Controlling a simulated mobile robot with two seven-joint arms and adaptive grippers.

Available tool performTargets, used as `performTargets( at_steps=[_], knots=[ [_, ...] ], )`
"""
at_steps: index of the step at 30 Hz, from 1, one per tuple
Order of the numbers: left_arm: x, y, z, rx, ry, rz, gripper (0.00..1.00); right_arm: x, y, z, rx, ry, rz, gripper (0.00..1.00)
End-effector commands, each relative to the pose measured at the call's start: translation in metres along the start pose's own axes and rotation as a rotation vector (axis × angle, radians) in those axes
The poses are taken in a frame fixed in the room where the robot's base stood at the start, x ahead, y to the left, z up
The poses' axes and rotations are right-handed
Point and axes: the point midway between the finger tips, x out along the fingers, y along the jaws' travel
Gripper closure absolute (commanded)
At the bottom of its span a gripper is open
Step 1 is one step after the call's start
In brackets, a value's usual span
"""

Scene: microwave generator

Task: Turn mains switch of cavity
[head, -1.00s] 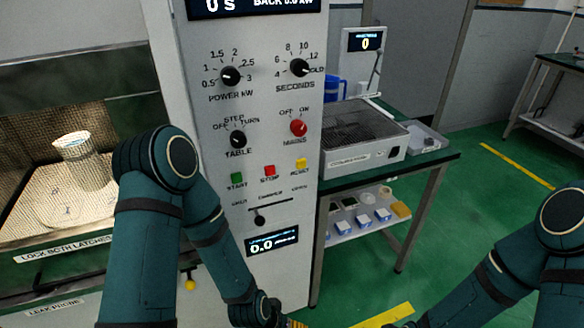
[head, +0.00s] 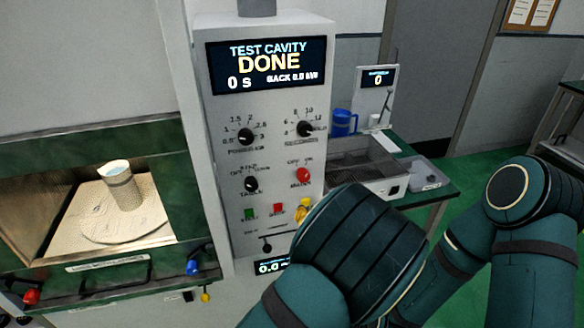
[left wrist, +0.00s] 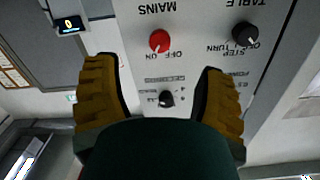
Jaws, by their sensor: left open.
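The mains switch (head: 303,174) is a red round knob on the front of the grey test cavity panel, with OFF and ON marks above it. I cannot make out which mark it points to. It also shows in the left wrist view (left wrist: 160,40), turned upside down. My left gripper (left wrist: 155,70) is open, with its two yellow fingers spread to either side of the knob's line and nothing between them. I see no contact with the knob. In the head view my left arm largely hides that gripper. My right gripper is out of view.
The table knob (head: 251,184), power knob (head: 246,137) and seconds knob (head: 305,129) sit nearby. The display (head: 268,66) reads DONE. An open cavity with a cup (head: 122,187) is at left. A side bench holds a blue jug (head: 343,122).

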Motion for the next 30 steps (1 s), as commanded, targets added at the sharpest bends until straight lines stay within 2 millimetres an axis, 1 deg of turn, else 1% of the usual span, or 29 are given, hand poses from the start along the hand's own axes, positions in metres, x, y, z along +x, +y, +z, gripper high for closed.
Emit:
performTargets(
  at_steps=[1,3,5,8,11,21,27,30],
  knots=[
    [-0.003,0.002,-0.010,0.001,0.021,-0.006,0.29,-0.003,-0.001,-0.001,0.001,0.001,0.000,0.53],
    [-0.003,0.002,-0.016,-0.001,0.035,-0.017,0.29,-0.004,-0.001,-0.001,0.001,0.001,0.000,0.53],
    [-0.001,0.002,-0.017,-0.001,0.039,-0.021,0.29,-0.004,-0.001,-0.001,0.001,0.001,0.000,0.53],
    [0.010,0.002,-0.016,-0.002,0.038,-0.021,0.29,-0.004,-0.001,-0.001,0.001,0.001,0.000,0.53],
    [0.026,0.001,-0.017,-0.002,0.037,-0.021,0.29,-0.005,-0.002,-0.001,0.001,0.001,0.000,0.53],
    [0.092,0.001,-0.019,-0.003,0.036,-0.019,0.29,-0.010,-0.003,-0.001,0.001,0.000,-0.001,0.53],
    [0.121,0.000,-0.020,-0.002,0.037,-0.018,0.29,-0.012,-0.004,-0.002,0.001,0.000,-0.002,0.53],
    [0.128,0.001,-0.020,-0.002,0.036,-0.016,0.29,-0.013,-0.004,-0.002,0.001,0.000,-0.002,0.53]
  ],
)
